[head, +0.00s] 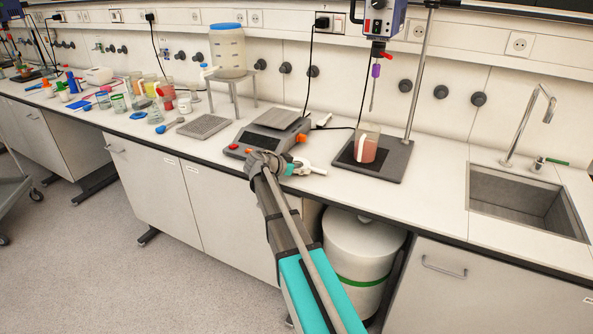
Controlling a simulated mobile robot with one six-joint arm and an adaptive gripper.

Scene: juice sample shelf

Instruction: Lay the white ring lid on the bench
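My arm reaches up from the bottom, and my gripper (305,168) is at the bench's front edge, in front of the grey balance. A small pale, loop-like shape shows at its tip. I cannot tell whether this is the white ring lid or part of my fingers, nor whether the fingers are open or shut. The white bench (437,187) runs across the view, with bare surface to the right of my gripper. No other piece can be clearly made out as the ring lid.
The balance (267,134) stands just behind my gripper. A beaker of pinkish liquid (365,150) stands on the stirrer's dark base (390,165) to the right. A sink (525,200) is farther right.

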